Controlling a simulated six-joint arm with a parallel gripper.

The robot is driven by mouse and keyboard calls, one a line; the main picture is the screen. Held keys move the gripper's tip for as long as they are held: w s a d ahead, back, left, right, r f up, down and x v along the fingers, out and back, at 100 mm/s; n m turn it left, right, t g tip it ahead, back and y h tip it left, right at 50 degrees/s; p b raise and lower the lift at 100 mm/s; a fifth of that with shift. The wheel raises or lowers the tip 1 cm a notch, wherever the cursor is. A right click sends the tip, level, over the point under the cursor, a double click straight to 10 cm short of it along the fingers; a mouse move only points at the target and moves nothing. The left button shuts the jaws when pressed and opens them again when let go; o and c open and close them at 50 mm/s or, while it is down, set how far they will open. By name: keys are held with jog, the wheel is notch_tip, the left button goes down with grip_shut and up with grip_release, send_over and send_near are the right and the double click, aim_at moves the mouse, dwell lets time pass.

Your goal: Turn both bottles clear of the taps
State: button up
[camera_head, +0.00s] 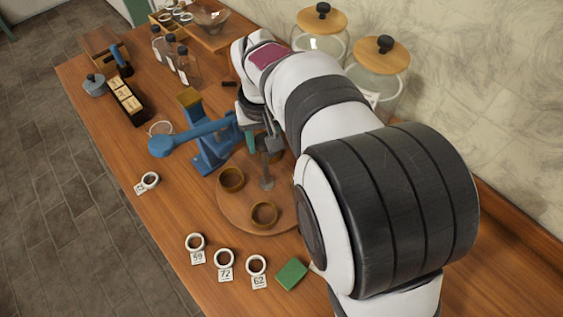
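Several small clear bottles (183,68) with dark caps stand at the back left of the wooden table. A round wooden board (233,212) lies mid-table with an upright grey post (267,175) and brown round cups (231,179) (264,214) on it. My gripper (263,141) points down over the back part of this board, near the post. My arm and gripper hide the back and right of the board. I cannot tell whether the fingers hold anything. No taps can be made out.
A blue lever press (207,150) stands just left of my gripper, its arm reaching left. Two glass jars (379,85) (322,42) with wooden lids stand by the wall. White rings with number tags (225,257) and a green block (291,274) lie in front.

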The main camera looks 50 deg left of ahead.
grip_shut()
